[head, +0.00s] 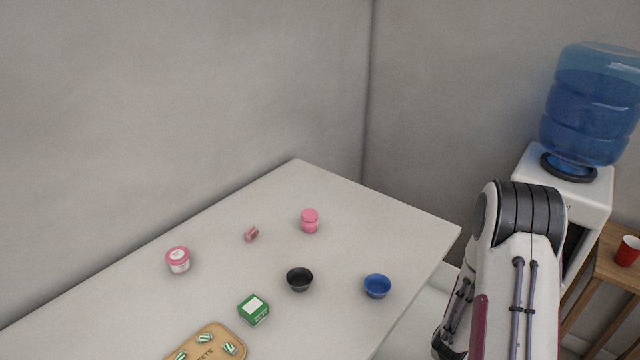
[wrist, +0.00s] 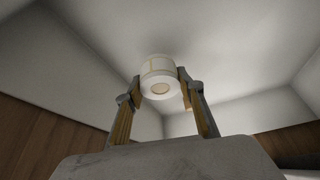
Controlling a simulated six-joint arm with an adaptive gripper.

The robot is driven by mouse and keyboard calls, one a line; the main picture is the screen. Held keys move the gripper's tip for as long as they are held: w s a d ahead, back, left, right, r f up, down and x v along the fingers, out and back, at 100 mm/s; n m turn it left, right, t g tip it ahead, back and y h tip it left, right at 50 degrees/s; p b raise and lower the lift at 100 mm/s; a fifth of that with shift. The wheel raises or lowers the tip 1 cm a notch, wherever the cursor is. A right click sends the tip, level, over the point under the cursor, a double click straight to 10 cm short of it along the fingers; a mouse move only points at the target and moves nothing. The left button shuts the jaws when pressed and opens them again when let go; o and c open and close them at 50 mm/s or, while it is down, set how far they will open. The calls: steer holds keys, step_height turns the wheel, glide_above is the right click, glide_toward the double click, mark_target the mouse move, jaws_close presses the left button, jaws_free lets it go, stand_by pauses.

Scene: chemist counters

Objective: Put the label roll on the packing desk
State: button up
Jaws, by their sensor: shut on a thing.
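In the wrist view, a white label roll (wrist: 158,70) with a tan core is held between the two fingers of my gripper (wrist: 160,88). My gripper is shut on the roll, and the ceiling and upper walls show behind it. In the head view, part of my arm stands at the right. My gripper and the roll are not visible there. A white-topped table (head: 200,242) fills the lower middle of the head view; I cannot tell whether it is the packing desk.
On the table are a pink-lidded tub (head: 178,260), a pink jar (head: 310,221), a small pink block (head: 251,234), a black bowl (head: 299,280), a blue bowl (head: 377,286), a green box (head: 253,309) and a wooden tray (head: 192,339). A water cooler (head: 583,185) and red cup (head: 628,251) are at right.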

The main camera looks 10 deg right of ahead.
steer(key=shift+r, duration=0.1)
stand_by(0.3)
steer(key=shift+w+r, duration=0.35)
steer(key=w+a+r+n+t+y, duration=0.2)
steer(key=w+r+n, duration=0.35)
steer(key=r, duration=0.45)
step_height(320, 180, up, 13)
steer(key=n+y, duration=0.2)
steer(key=n, duration=0.4)
glide_above(402, 291)
steer(key=shift+r, duration=0.1)
steer(key=s+a, duration=0.2)
steer(key=a, duration=0.1)
steer(key=s+a, duration=0.2)
steer(key=a, duration=0.1)
steer(key=s+a, duration=0.3)
steer(key=shift+a+r, duration=0.2)
steer(key=shift+r, duration=0.2)
steer(key=shift+s+a+f, duration=0.15)
steer(key=shift+s+a, duration=0.05)
steer(key=shift+s, duration=0.2)
